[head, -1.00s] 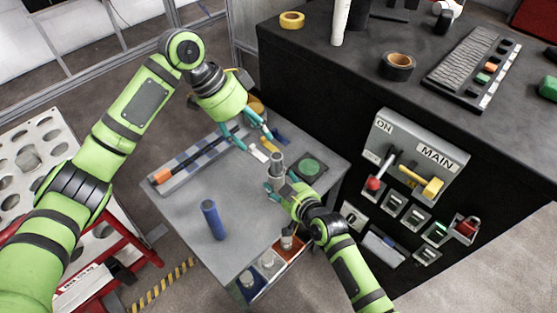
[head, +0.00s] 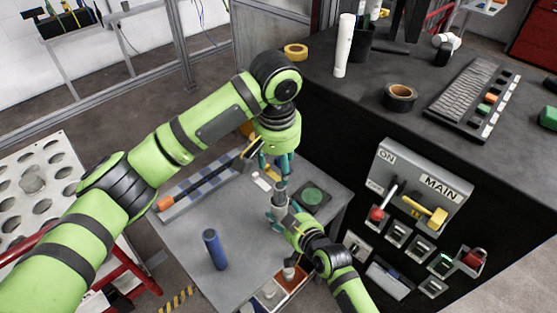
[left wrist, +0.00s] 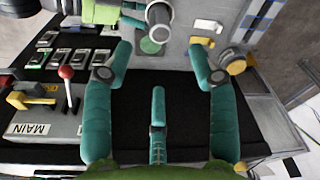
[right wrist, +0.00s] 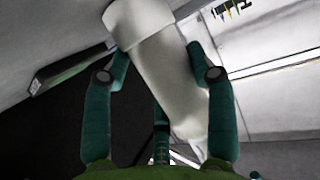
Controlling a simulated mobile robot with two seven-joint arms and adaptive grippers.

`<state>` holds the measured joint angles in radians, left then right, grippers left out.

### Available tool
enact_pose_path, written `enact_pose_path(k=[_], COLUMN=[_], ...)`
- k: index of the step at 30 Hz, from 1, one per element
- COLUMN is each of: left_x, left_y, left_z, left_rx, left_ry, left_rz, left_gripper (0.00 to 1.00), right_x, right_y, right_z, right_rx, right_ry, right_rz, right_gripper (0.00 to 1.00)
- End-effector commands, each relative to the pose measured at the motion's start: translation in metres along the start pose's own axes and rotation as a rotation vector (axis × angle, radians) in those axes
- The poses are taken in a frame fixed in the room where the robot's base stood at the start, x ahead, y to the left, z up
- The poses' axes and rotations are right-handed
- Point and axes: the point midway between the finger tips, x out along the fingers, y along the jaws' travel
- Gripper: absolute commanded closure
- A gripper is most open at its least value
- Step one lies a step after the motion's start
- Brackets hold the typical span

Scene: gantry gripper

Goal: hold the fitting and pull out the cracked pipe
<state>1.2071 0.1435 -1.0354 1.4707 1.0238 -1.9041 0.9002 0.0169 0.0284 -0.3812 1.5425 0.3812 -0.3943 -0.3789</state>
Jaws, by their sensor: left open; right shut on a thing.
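A grey pipe piece (head: 279,198) stands upright near the far right of the small grey table (head: 190,225). My right gripper (head: 279,214) is shut around it from the front right. The right wrist view shows the pale cylinder (right wrist: 175,85) with a wider collar between its fingers. My left gripper (head: 274,170) is open, pointing down just above the pipe piece. In the left wrist view, the round pipe end (left wrist: 159,14) lies beyond the open fingers, with nothing between them. I cannot tell where fitting and pipe meet, and no crack shows.
A blue cylinder (head: 214,250) stands on the table, left of my right gripper. A green disc (head: 312,196) lies right of the pipe. A long tray (head: 196,190) lies at the back left. A switch panel (head: 420,190) on the black cabinet borders the right side.

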Motion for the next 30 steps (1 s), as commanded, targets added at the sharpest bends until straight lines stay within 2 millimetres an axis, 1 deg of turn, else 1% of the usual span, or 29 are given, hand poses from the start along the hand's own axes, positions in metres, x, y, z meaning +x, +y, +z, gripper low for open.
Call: enact_pose_path(k=[5, 12, 18, 21, 24, 30], left_x=[0.024, 0.070, 0.101, 0.110, 0.115, 0.118], left_y=[-0.001, -0.001, -0.001, 0.000, 0.000, 0.000], left_z=[0.001, 0.001, 0.001, 0.001, 0.001, 0.000], left_rx=[-0.005, -0.003, -0.003, -0.002, -0.001, -0.001], left_ry=[-0.005, -0.003, -0.003, -0.003, -0.001, -0.001], left_rz=[-0.003, -0.002, -0.001, -0.001, 0.000, 0.000], left_gripper=[0.42, 0.42, 0.42, 0.42, 0.42, 0.42], right_x=[0.000, 0.000, 0.000, 0.000, 0.000, 0.000], right_y=[0.000, 0.000, 0.000, 0.000, 0.000, 0.000], right_z=[0.002, 0.002, 0.002, 0.002, 0.002, 0.002], right_rx=[0.000, 0.000, 0.000, 0.000, 0.000, 0.000], right_ry=[-0.004, -0.004, -0.004, -0.004, -0.004, -0.004], right_rz=[0.000, -0.001, -0.001, -0.001, -0.001, -0.001], right_gripper=[0.76, 0.76, 0.76, 0.76, 0.76, 0.76])
